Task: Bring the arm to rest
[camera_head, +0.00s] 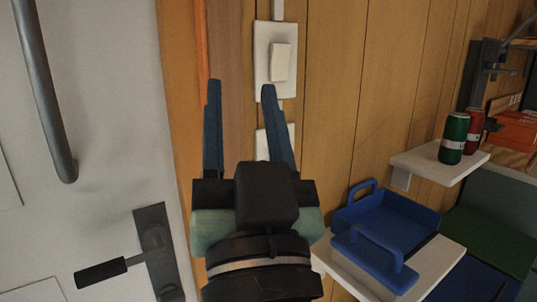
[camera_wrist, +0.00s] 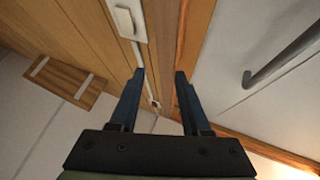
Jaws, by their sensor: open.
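My gripper (camera_head: 241,88) is raised in front of the wood-panelled wall, between the white door and the shelves in the head view. Its two blue fingers stand apart with nothing between them. In the wrist view my gripper (camera_wrist: 160,75) is also open and empty, its fingers pointing along the wall. In the head view a white light switch (camera_head: 280,62) is on the wall just right of the fingertips. A second white wall plate (camera_head: 289,140) is partly hidden behind the right finger.
The white door (camera_head: 100,130) has a bar handle (camera_head: 45,95) and a dark lever (camera_head: 103,272) at left. A blue tray (camera_head: 402,225) sits on a low white shelf (camera_head: 448,262). A green can (camera_head: 453,138) and red can (camera_head: 474,130) stand on a higher shelf (camera_head: 415,163).

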